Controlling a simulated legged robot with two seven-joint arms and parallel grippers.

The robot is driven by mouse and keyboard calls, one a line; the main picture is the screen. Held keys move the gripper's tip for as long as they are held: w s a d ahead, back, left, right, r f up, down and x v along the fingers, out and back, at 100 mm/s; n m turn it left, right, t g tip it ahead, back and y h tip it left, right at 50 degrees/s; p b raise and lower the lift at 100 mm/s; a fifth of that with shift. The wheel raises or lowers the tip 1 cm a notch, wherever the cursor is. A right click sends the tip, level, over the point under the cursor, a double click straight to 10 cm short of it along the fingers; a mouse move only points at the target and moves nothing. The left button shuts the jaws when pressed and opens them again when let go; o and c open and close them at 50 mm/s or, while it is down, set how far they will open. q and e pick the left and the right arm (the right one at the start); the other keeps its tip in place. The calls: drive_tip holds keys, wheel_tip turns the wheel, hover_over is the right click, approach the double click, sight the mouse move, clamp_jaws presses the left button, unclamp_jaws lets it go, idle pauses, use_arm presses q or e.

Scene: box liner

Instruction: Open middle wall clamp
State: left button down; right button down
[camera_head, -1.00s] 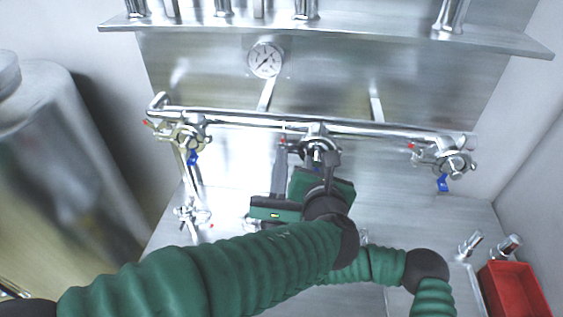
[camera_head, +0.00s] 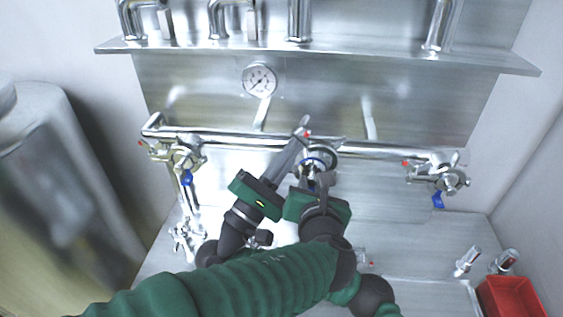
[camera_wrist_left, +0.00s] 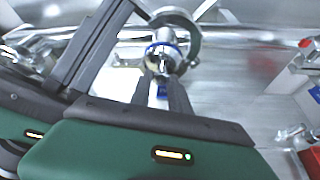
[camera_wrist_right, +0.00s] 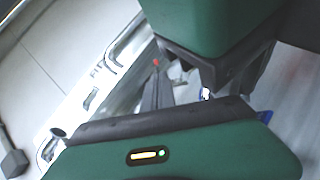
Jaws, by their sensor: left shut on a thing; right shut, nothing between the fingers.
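The middle wall clamp (camera_head: 327,150) is on the pipe (camera_head: 380,152). In the left wrist view the clamp (camera_wrist_left: 196,46) is a grey C-shaped ring standing off the valve and looks open. The middle valve (camera_wrist_left: 168,52) has a blue ring at its top. My left gripper (camera_head: 322,180) is shut on the middle valve's blue handle (camera_wrist_left: 162,92), below the clamp. My right gripper (camera_head: 301,132) is shut and empty, its fingertips at the pipe just left of the clamp. A red tip (camera_head: 306,134) is beside them; it shows in the right wrist view (camera_wrist_right: 155,62).
Similar clamped valves hang at the left (camera_head: 180,155) and right (camera_head: 440,178) of the pipe. A gauge (camera_head: 259,80) and a shelf (camera_head: 350,55) are above. A red bin (camera_head: 512,298) is at the lower right, and a metal tank (camera_head: 65,180) is at the left.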

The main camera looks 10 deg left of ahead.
sight(306, 143)
drive_tip(key=shift+d+r+m+g, duration=0.5)
drive_tip(key=shift+m+g, duration=0.45)
drive_tip(key=shift+m, duration=0.3)
drive_tip(key=shift+d+r+m+g, duration=0.35)
drive_tip(key=shift+d+m+g, duration=0.15)
drive_tip(key=shift+m+g, duration=0.65)
drive_tip(key=shift+d+r+m+g, duration=0.5)
drive_tip(key=shift+m+g, duration=0.3)
drive_tip(key=shift+m, duration=0.6)
